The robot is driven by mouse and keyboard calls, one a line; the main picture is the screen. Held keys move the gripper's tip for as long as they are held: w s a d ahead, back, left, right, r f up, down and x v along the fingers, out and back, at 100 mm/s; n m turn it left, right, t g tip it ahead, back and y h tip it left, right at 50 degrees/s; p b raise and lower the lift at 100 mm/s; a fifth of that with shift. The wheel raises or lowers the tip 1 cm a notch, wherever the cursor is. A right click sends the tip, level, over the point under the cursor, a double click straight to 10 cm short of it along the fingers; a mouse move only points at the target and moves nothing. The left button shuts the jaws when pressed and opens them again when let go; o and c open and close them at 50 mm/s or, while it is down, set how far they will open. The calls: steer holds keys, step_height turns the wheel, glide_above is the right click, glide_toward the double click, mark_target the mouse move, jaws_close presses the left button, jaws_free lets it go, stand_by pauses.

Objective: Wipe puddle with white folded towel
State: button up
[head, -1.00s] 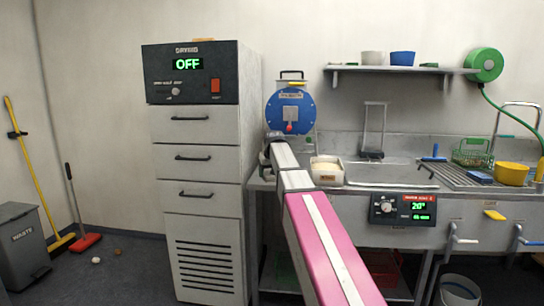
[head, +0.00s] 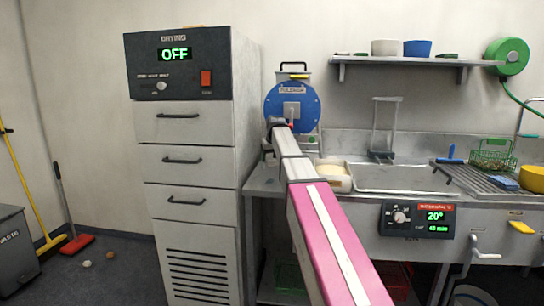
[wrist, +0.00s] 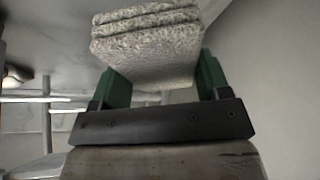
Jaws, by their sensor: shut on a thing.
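My gripper (wrist: 162,78) has green fingers and is shut on a folded towel (wrist: 148,42). The towel is off-white with a speckled, rough texture and shows several stacked layers. One finger is on each side of it. In the head view my arm reaches forward toward the blue round machine, and its far end hides the gripper and towel there. No puddle shows in either view.
A drying cabinet (head: 190,180) stands left of my arm. Right of it are a steel sink (head: 390,177), a white tub (head: 333,177) and a control box (head: 418,218). The blue round machine (head: 305,100) is behind.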

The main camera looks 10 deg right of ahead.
mark_target(268, 184)
steer(key=shift+w+f, duration=0.1)
steer(key=shift+f, duration=0.05)
steer(key=shift+f, duration=2.85)
steer(key=shift+f, duration=1)
steer(key=shift+s+a+r, duration=0.1)
steer(key=shift+s+a, duration=0.2)
steer(key=shift+s, duration=0.6)
steer(key=shift+s+a, duration=0.25)
steer(key=shift+s, duration=0.65)
steer(key=shift+s+a+f, duration=0.1)
steer(key=shift+s+a, duration=0.2)
steer(key=shift+s, duration=0.6)
steer(key=shift+s+a+f, duration=0.1)
steer(key=shift+s+a, duration=0.15)
steer(key=shift+s, duration=0.6)
steer(key=shift+r, duration=0.1)
steer(key=shift+w, duration=0.15)
